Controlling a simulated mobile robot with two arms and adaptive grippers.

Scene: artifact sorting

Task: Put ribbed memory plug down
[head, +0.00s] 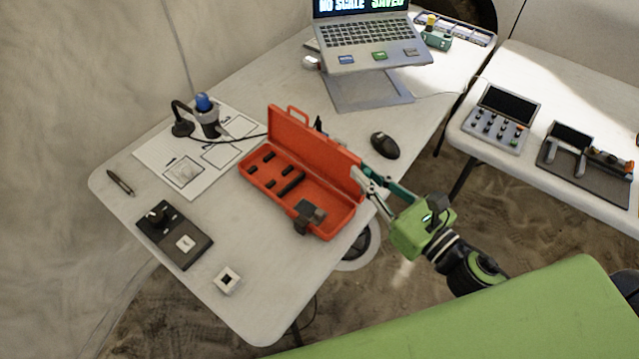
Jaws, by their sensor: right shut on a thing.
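My right gripper (364,182) is at the right end of the open red case (333,209), beside the edge of its raised lid (318,146). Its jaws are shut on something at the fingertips. The thing between them is too small and hidden to make out, and I cannot tell whether it is the ribbed memory plug. A dark grey block (311,213) sits at the right front part of the case. Several small black pieces lie in the case's left part. My left gripper is not in view.
A black mouse (385,145) lies right of the lid, with a laptop (365,38) behind. A paper sheet (152,155), a dark panel (175,235) and a small white block (228,281) are on the left. The table's front edge is clear right of the white block.

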